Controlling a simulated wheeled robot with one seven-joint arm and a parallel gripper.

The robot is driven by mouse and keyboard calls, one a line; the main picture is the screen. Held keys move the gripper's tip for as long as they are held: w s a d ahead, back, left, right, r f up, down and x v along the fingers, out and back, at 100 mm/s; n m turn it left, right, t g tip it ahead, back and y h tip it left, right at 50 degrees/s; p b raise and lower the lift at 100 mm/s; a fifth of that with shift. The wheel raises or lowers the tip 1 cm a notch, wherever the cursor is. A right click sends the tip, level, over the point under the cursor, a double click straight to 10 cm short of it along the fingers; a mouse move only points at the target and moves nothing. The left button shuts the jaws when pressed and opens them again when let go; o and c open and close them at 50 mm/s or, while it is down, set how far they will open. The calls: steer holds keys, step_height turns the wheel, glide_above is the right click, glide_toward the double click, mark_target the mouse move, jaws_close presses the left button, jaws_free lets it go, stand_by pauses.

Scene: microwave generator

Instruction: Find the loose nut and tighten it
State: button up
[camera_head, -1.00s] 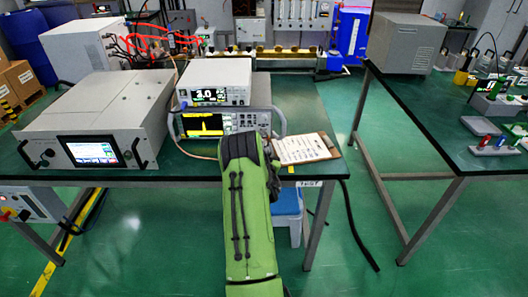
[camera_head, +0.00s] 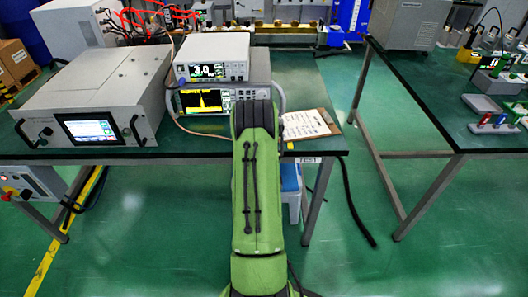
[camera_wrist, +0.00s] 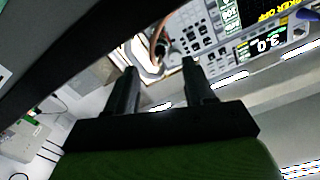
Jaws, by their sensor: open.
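My gripper (camera_wrist: 160,85) shows in the wrist view with its two dark fingers apart and nothing between them. In the head view my green arm hides it. No nut can be made out in either view. Stacked instruments stand on the left table: an upper one reading 3.0 (camera_head: 212,57) and a lower one with a yellow trace (camera_head: 215,101). The upper one's display also shows tilted in the wrist view (camera_wrist: 268,42). A large grey generator unit (camera_head: 95,100) with a lit screen stands left of them.
A clipboard (camera_head: 308,124) lies at the right of the left table. A second table (camera_head: 425,100) on the right holds several small fixtures (camera_head: 495,122). Open green floor (camera_head: 345,185) lies between the tables. A dark cable hangs at the left table's right end.

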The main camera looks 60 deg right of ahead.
steer(key=v, duration=0.8)
steer(key=shift+a, duration=0.25)
steer(key=shift+s, duration=0.1)
